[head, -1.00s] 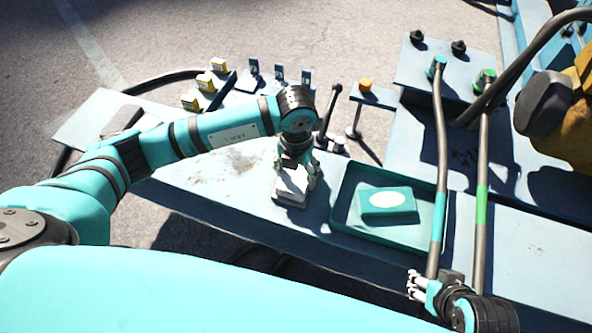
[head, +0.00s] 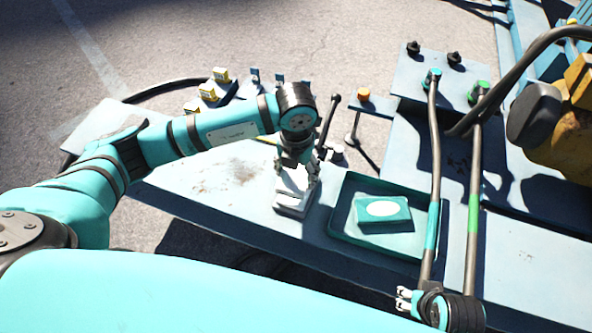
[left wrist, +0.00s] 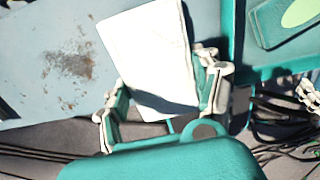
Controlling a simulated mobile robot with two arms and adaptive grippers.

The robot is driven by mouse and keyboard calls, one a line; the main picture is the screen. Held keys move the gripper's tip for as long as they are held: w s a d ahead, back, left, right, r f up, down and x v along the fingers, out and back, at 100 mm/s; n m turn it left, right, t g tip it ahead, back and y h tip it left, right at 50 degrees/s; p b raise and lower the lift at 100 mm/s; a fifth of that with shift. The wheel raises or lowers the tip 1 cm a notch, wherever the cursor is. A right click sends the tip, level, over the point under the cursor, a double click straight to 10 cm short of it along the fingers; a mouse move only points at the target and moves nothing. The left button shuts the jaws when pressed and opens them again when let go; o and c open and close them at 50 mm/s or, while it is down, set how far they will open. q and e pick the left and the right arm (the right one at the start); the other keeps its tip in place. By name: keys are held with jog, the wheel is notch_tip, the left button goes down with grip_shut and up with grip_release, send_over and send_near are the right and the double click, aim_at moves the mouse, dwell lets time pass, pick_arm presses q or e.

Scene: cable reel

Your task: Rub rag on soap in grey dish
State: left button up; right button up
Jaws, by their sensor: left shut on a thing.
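A white folded rag (head: 292,203) is held in my left gripper (head: 297,178), low over the blue-grey bench just left of the dish. In the left wrist view the rag (left wrist: 150,55) sits between the two fingers (left wrist: 163,95). The dish (head: 342,228) is a shallow teal tray, not grey. A teal soap block (head: 397,221) with a white oval on top lies in it. The rag is apart from the soap. My right gripper (head: 404,299) is near the lower ends of two levers, and its opening is too small to judge.
Two long levers with teal (head: 432,225) and green (head: 473,212) bands stand right of the dish. An orange knob (head: 364,94), yellow switches (head: 208,92) and a short black lever (head: 327,122) stand behind.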

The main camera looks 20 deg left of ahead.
pick_arm(q)
jog(key=shift+r+p, duration=0.45)
jog(key=shift+r, duration=0.25)
pick_arm(e)
jog(key=shift+f, duration=1.85)
